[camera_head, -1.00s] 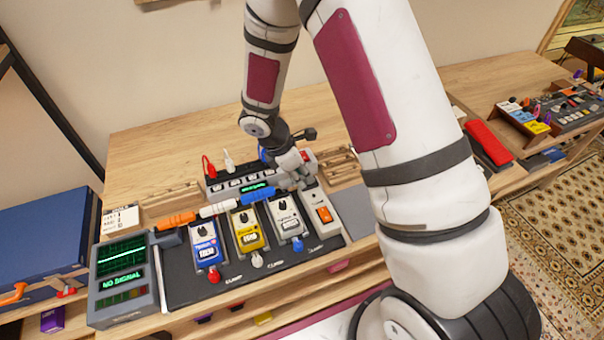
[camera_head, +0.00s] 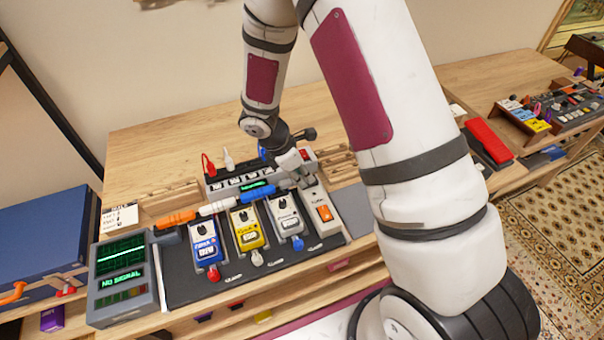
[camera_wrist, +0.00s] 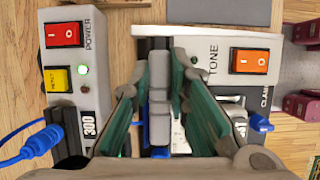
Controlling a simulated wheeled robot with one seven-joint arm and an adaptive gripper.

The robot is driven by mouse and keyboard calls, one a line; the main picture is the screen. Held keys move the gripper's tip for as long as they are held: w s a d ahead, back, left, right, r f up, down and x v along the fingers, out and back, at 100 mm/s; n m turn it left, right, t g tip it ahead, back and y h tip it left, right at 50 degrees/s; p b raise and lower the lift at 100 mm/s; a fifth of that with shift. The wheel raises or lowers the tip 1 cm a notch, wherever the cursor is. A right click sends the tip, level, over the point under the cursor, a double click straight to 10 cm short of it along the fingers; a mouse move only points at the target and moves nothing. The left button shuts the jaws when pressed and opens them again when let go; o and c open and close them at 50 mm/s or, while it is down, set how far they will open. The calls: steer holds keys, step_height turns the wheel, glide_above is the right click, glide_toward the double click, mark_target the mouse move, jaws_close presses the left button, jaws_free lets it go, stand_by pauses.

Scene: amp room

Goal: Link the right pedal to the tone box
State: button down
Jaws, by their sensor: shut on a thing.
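The tone box (camera_head: 323,213), pale with an orange switch, stands at the right end of the pedal row. It also shows in the wrist view (camera_wrist: 203,75), marked TONE. The right pedal (camera_head: 288,222) is grey-white with one knob and stands just left of it. My gripper (camera_head: 302,182) is low behind these two, at the tone box's rear left corner. In the wrist view my gripper (camera_wrist: 158,100) is shut on a narrow grey plug-like piece (camera_wrist: 158,93), beside the tone box's edge. The fingers hide its far end; I cannot tell whether it is seated.
A screen box (camera_head: 122,275) reads NO SIGNAL. A power box (camera_wrist: 75,65) with a blue plug (camera_wrist: 40,143) is close beside my gripper.

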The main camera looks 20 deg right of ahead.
stand_by(0.3)
steer(key=c, duration=1.1)
jaws_free()
steer(key=shift+o, duration=0.2)
steer(key=shift+r+p, duration=1.2)
steer(key=shift+r, duration=2.3)
